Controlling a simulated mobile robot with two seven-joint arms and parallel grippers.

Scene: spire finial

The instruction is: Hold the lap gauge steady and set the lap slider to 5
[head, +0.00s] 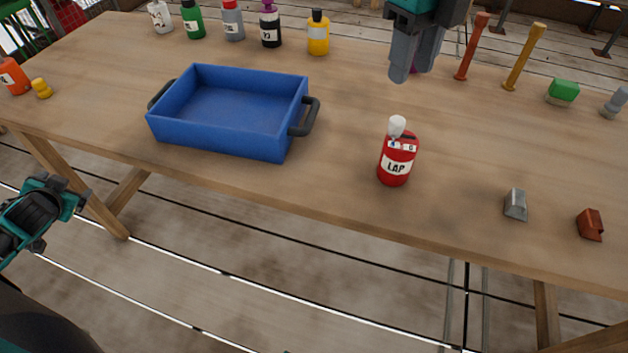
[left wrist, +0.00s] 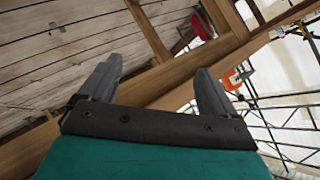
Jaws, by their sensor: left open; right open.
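The lap gauge (head: 394,168) is a red cylinder with a white "LAP" label, standing upright near the front edge of the table. A white knob, seemingly the lap slider (head: 397,127), sticks up at its top beside a dark slot with small marks; its setting is too small to read. My right gripper (head: 404,78) is open and empty above the table, behind the gauge and apart from it. My left gripper (left wrist: 155,85) is open and empty in the left wrist view; in the head view my left arm is low at the left, off the table.
A blue tray (head: 232,150) with dark handles stands left of the gauge. Several bottles, such as a yellow one (head: 318,34), line the back. A grey block (head: 515,205) and a rust block (head: 590,225) lie right of the gauge. The wood around the gauge is clear.

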